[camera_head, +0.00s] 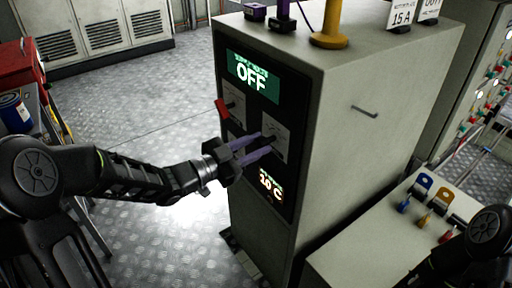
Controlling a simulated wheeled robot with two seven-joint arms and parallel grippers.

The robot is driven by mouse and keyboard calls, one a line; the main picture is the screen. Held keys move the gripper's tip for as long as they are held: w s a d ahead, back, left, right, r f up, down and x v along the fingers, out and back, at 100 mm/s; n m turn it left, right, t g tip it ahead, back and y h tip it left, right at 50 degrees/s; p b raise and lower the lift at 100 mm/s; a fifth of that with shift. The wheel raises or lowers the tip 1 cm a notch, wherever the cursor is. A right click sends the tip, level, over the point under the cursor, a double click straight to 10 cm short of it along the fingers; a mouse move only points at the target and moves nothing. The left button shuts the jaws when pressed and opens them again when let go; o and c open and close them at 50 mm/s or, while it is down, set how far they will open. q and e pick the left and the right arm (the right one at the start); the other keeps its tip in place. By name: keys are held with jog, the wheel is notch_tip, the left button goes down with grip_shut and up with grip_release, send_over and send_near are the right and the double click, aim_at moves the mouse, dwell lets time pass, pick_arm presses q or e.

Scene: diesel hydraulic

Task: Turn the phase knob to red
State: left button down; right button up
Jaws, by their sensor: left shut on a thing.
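A grey cabinet (365,135) has a dark control panel with a lit green display reading OFF (252,76). Below it are pale square dial plates. A red handle (222,109) sticks out at the panel's left edge. My left gripper (268,144) has purple fingers and is at the right-hand dial plate (281,133), shut on a knob that the fingers mostly hide. I cannot read the dial's markings or tell which way the knob points. My right arm shows at the lower right, with its gripper outside the view.
A yellow post (329,38) stands on the cabinet top. A red box (20,65) is at the left. The metal floor between is open.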

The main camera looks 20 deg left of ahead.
pick_arm(q)
jog(key=m+b, duration=0.1)
jog(key=b, duration=0.1)
jog(key=m+b, duration=0.4)
jog(key=shift+f, duration=0.3)
jog(key=shift+r+m+b, duration=0.2)
jog(key=shift+m+b, duration=1)
jog(key=shift+b, duration=0.1)
jog(key=c, duration=1.1)
grip_release()
jog(key=shift+o, duration=0.2)
jog(key=shift+s, duration=0.1)
jog(key=v, duration=0.7)
jog(key=shift+s+a+p, duration=0.2)
jog(key=shift+s+p, duration=0.05)
jog(key=shift+p, duration=0.2)
